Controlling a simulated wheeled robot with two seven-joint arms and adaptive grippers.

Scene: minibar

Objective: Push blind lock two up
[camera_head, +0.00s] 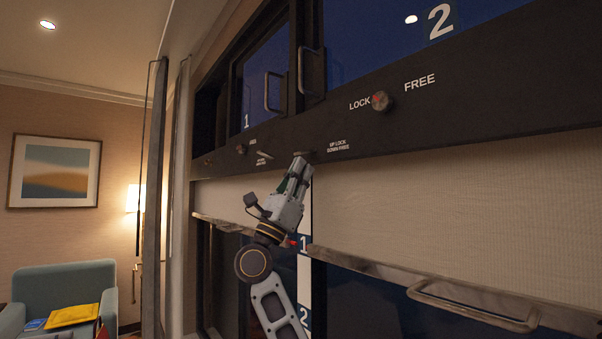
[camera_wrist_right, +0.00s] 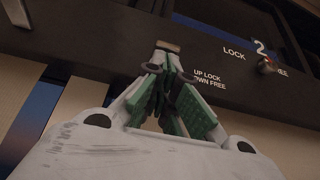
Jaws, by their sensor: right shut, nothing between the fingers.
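Blind lock two is the small metal lever (camera_wrist_right: 168,46) on the dark beam, left of the "UP LOCK DOWN FREE" label (camera_head: 338,146). In the right wrist view it shows just beyond my fingertips; whether they touch it I cannot tell. In the head view it is mostly hidden behind the fingertips. My right gripper (camera_head: 299,167) is shut and empty, pointing up at the beam from below. Its green-padded fingers also show in the right wrist view (camera_wrist_right: 162,66). My left gripper is not in view.
The pale blind (camera_head: 440,200) hangs below the beam, with a handle (camera_head: 475,305) on its bottom rail. A round LOCK/FREE knob (camera_head: 381,101) sits to the right on the beam. Another small lever (camera_head: 264,154) is to the left. Window handles (camera_head: 273,91) protrude above.

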